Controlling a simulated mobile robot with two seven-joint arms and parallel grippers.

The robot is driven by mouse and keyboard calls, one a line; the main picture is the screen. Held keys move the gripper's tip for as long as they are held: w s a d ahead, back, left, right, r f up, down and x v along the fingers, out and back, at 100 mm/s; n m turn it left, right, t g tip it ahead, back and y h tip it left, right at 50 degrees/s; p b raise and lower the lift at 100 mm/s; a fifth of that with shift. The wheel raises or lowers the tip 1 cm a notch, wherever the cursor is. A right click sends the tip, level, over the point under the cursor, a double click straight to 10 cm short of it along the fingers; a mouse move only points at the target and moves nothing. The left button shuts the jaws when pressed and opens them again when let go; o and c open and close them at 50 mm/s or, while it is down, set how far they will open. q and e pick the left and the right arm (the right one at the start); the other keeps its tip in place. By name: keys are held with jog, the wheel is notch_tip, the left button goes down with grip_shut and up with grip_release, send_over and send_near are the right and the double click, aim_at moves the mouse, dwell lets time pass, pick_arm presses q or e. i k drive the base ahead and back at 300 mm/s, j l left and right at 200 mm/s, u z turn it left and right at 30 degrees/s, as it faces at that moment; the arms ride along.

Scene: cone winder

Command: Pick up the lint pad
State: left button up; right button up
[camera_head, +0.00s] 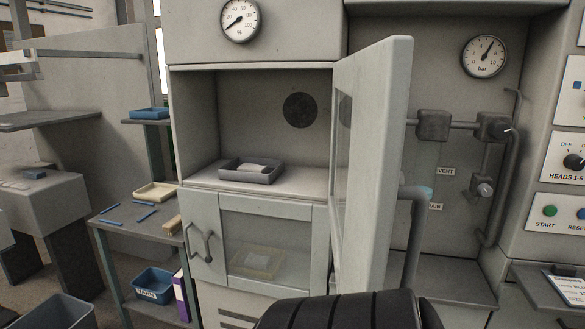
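No item is labelled as the lint pad, so I cannot tell for sure which it is. A small white pad (257,168) lies in a shallow grey tray (233,176) on the floor of the open upper compartment. A pale flat item (258,259) lies in a yellowish tray behind the window of the shut lower door (212,215). Neither of my grippers is in view. A dark ribbed part at the bottom middle is probably mine.
The upper compartment's door (371,150) stands open toward me, right of the opening. A side shelf (135,226) holds a cream tray (156,192) and blue sticks. A blue bin (154,285) sits below. Pipes (491,185) and a gauge (484,56) are at right.

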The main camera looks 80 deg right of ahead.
aim_at(250, 167)
jog(key=i+l+z, duration=0.2)
jog(key=z, duration=0.2)
jog(key=i+l+z, duration=0.1)
jog(key=i+z, duration=0.75)
jog(key=i+j+z, duration=0.15)
jog(key=i+z, duration=0.75)
jog(key=i+j+z, duration=0.1)
jog(key=i+z, duration=0.2)
jog(key=z, duration=0.2)
